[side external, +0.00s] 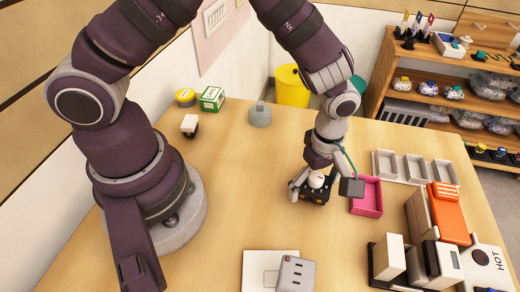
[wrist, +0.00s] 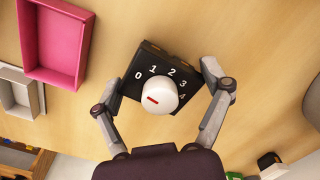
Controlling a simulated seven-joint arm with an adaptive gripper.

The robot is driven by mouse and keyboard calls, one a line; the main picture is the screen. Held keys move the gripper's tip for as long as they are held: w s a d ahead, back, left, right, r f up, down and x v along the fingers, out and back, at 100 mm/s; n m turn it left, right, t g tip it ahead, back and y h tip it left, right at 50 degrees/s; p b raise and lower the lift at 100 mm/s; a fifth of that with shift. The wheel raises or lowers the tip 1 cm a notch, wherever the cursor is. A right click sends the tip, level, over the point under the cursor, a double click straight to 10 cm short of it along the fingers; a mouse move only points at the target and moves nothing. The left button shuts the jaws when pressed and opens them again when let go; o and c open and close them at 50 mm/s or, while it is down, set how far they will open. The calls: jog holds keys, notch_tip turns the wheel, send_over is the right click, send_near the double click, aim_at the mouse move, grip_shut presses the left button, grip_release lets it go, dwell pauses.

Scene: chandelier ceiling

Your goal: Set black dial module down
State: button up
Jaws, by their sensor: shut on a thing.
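The black dial module (side external: 316,191) is a dark box with a white round knob, in the middle of the table beside the pink tray. In the wrist view the module (wrist: 185,52) shows white numbers 0 to 4 and a red mark on its knob (wrist: 155,96). My gripper (side external: 315,190) is shut on the module, with one finger on each side. The fingers (wrist: 157,84) also show in the wrist view along the module's sides. The module is at or just above the table top; I cannot tell whether it touches.
The pink tray (side external: 380,197) lies just right of the module, with grey trays (side external: 415,168) behind it. An orange-topped device (side external: 448,210) and other boxes stand at the right. A white panel (side external: 262,268) and a grey block (side external: 295,274) lie in front.

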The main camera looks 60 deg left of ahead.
jog(key=o, duration=1.1)
jog(key=shift+f, duration=0.1)
jog(key=shift+c, duration=0.2)
notch_tip(320, 180, up, 10)
jog(key=shift+a+r, duration=0.15)
jog(key=shift+r, duration=0.05)
jog(key=s+a+r+m+t, duration=0.5)
jog(key=a+r+m, duration=0.5)
jog(key=m, duration=0.5)
jog(key=s, duration=0.2)
jog(key=shift+s+a+m, duration=0.4)
jog(key=shift+s+a+m+t, duration=0.1)
jog(key=shift+s+m+t, duration=0.1)
jog(key=shift+m+t, duration=0.15)
jog(key=shift+c, duration=0.8)
jog(key=c, duration=0.6)
